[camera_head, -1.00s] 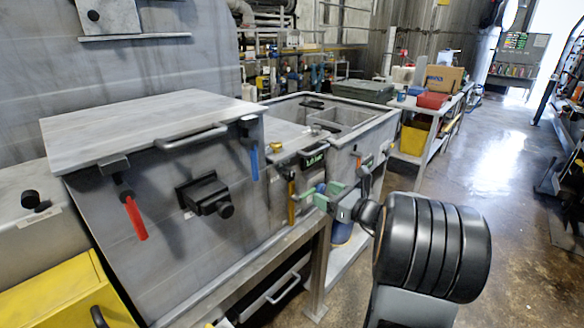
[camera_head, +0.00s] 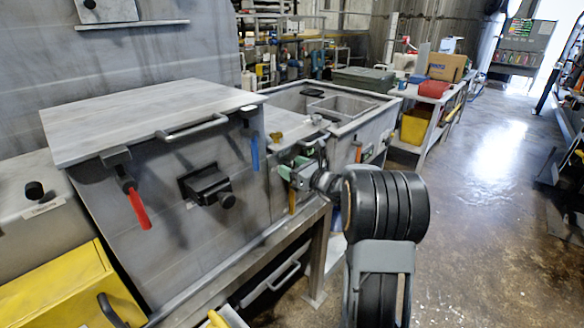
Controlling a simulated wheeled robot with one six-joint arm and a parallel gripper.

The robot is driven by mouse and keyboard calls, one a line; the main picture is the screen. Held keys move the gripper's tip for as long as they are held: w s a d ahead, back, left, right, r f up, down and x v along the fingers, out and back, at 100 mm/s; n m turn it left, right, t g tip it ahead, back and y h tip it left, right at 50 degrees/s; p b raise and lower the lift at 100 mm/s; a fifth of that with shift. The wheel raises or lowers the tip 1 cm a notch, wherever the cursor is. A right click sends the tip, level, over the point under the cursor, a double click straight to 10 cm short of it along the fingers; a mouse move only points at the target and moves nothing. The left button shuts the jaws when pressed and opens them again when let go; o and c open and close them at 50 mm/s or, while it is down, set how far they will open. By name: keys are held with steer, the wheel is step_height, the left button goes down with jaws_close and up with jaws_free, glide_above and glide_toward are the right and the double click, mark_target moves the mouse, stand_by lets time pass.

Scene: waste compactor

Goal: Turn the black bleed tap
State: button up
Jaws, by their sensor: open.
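A black fitting with a round knob (camera_head: 207,187) sits on the grey front panel, well left of my gripper. Another black knob (camera_head: 34,190) stands on the grey cabinet at far left. I cannot tell which black part is the bleed tap; it may be hidden behind my gripper.
A red handle (camera_head: 139,208) and a blue handle (camera_head: 254,153) hang on the front panel, below a grey lid (camera_head: 150,118) with a bar handle. A yellow box (camera_head: 62,292) stands at lower left. The floor (camera_head: 490,190) at right is clear.

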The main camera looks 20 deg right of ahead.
steer(key=c, duration=0.9)
steer(key=shift+a, duration=0.15)
steer(key=shift+f+b, duration=0.15)
steer(key=shift+b, duration=0.2)
steer(key=shift+n+b, duration=0.4)
steer(key=n+b, duration=1.5)
steer(key=b, duration=0.8)
steer(key=shift+n+b, duration=0.3)
steer(key=shift+n, duration=0.1)
